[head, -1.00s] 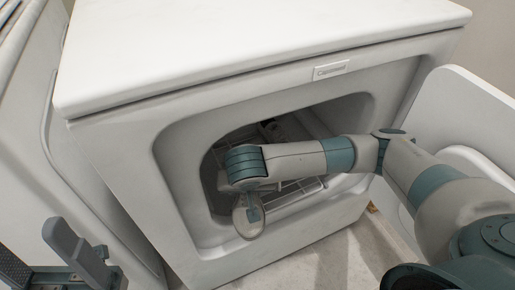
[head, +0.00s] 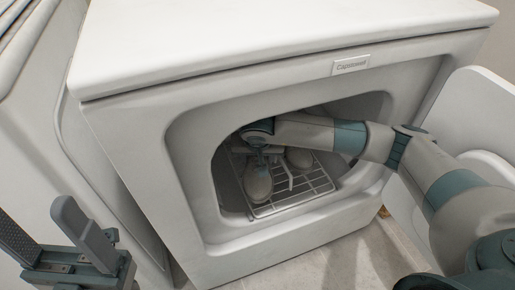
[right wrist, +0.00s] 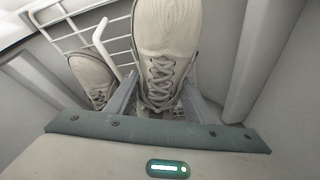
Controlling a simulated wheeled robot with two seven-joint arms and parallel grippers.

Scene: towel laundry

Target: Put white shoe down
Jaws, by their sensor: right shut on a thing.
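My right gripper (head: 259,158) is inside the dryer (head: 152,135) and shut on a white shoe (head: 258,184). The shoe hangs toe down at the front of the wire rack (head: 303,188); I cannot tell whether it touches the rack. In the right wrist view the shoe (right wrist: 165,30) sits between the two fingers, its grey laces facing the camera. A second white shoe (head: 299,159) is on the rack to the right; it also shows in the right wrist view (right wrist: 92,78). My left gripper (head: 34,218) is open and empty at the lower left.
The dryer's round-cornered opening surrounds my right forearm. Its open door (head: 482,110) stands at the right. Another white appliance (head: 30,120) stands close on the left. Part of the rack's right side is bare.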

